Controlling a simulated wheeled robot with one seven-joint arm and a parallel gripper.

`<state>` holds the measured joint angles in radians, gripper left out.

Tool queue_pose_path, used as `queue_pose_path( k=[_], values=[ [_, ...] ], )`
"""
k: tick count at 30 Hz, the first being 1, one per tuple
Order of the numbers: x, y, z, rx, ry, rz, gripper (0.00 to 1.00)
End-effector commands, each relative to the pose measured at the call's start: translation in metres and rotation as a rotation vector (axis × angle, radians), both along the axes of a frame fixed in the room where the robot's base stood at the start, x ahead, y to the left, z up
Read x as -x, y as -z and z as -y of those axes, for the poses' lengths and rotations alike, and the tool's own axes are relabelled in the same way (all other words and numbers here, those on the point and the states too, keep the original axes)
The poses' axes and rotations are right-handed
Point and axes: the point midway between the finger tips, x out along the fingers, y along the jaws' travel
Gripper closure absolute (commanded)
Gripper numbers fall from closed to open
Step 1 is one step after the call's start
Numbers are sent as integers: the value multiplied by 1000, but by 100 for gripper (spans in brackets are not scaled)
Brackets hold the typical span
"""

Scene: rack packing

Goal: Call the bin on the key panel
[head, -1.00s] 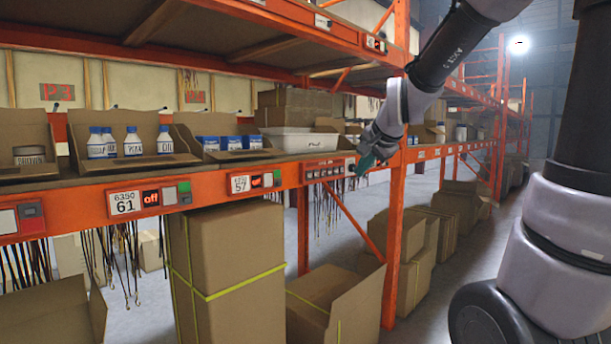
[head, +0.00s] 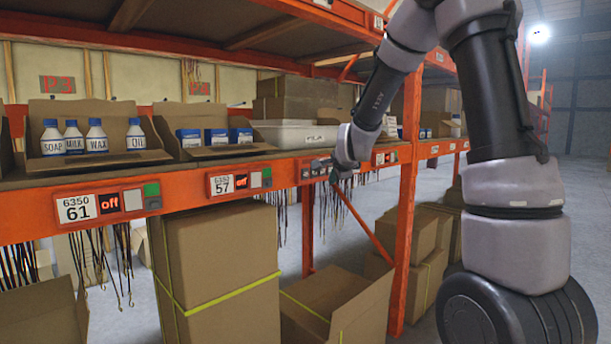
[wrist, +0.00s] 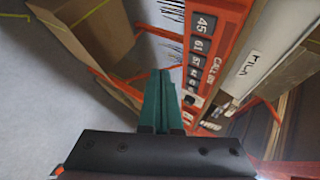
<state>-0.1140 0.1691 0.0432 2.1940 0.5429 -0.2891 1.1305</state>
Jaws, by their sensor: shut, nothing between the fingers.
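Keys 45 (wrist: 204,24), 61 (wrist: 199,45) and 57 (wrist: 194,62) can be read; the lower ones are too small to read surely. In the head view the panel (head: 313,168) is partly covered by my arm. My gripper's teal fingers (wrist: 162,74) are shut and empty, just left of the panel in the wrist view. I cannot tell if they touch it.
Displays by labels 61 (head: 109,203) and 57 (head: 241,181) read off. A white bin (head: 290,134) stands on the shelf above the panel. Cartons (head: 215,270) stand below the beam, and black cords hang under it. An orange upright (head: 405,200) stands right of the panel.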

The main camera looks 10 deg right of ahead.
Motion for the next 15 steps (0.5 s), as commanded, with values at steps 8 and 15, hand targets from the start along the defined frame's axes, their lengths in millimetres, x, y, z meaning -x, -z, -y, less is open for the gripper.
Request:
queue_pose_path(
  k=[8,15],
  values=[
    [-3,0,-3,1,-2,-1,100],
    [-26,1,-21,0,-4,-2,100]
  ],
)
